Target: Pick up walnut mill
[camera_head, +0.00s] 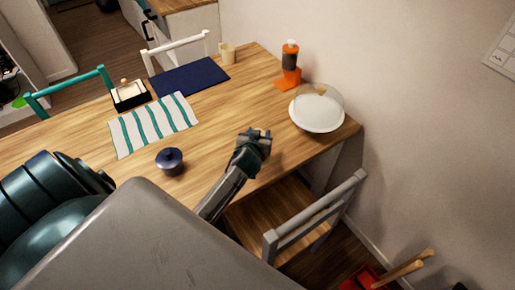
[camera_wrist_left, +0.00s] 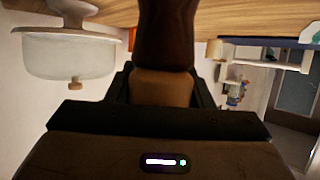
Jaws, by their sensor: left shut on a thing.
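The walnut mill (camera_wrist_left: 165,35) is a dark brown turned body with a lighter brown part nearest the camera in the left wrist view. It sits between the fingers of my left gripper (camera_wrist_left: 160,88), which is shut on it. In the head view my left gripper (camera_head: 256,140) is over the right part of the wooden table, in front of the white domed dish. There the mill is hidden or too small to make out. I cannot tell whether it touches the table. My right gripper is not in view.
The white domed dish (camera_head: 316,112) stands at the table's right end, also in the wrist view (camera_wrist_left: 70,55). A grey chair (camera_head: 318,215) is in front.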

